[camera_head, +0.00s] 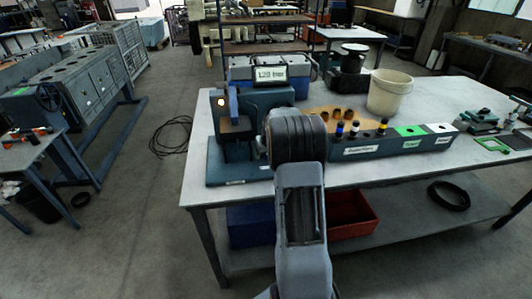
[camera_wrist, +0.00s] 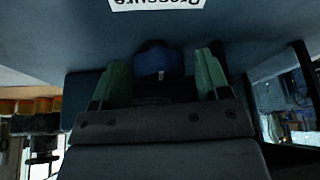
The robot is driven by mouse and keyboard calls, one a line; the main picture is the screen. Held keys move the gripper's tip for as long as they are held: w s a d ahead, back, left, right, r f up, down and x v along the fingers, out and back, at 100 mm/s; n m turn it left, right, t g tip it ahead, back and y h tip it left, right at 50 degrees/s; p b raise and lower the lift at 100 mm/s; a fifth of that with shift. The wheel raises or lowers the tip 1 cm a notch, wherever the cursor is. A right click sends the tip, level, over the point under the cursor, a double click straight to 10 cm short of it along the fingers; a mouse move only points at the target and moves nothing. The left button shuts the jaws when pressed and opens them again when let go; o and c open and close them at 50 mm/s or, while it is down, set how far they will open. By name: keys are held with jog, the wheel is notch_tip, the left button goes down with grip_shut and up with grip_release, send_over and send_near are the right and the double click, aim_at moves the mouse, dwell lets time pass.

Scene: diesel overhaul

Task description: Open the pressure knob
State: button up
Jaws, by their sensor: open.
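In the wrist view a dark blue knob (camera_wrist: 158,60) with a small pale mark sits between the two green fingertips of my gripper (camera_wrist: 163,72). The jaws are open, with a finger on each side of the knob; dark gaps show between them and it. A white label (camera_wrist: 157,3) reading "Pressure" upside down is on the dark panel at the top. In the head view the blue-grey test machine (camera_head: 228,155) stands on the table with a lit digital display (camera_head: 270,73). My arm hides the knob and gripper there.
On the white table (camera_head: 400,170), a long rack (camera_head: 385,146) with labelled compartments and coloured parts lies right of my arm. A cream bucket (camera_head: 389,92) stands behind it. A red bin (camera_head: 350,213) sits on the lower shelf. Black cable (camera_head: 172,133) lies coiled on the floor at left.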

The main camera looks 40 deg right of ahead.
jog(key=shift+w+f, duration=0.1)
jog(key=shift+f, duration=0.1)
jog(key=shift+c, duration=0.3)
jog(key=c, duration=0.8)
jog(key=n+b, duration=0.1)
jog(key=b, duration=0.1)
jog(key=shift+f+n+y+b, duration=0.3)
jog(key=shift+f+y, duration=0.05)
jog(key=shift+y, duration=0.05)
jog(key=shift+c, duration=0.2)
jog(key=shift+r+n+y+b, duration=0.1)
jog(key=shift+n+y+b, duration=0.2)
jog(key=shift+n+b, duration=0.6)
jog(key=shift+r+n, duration=0.25)
jog(key=shift+n, duration=0.25)
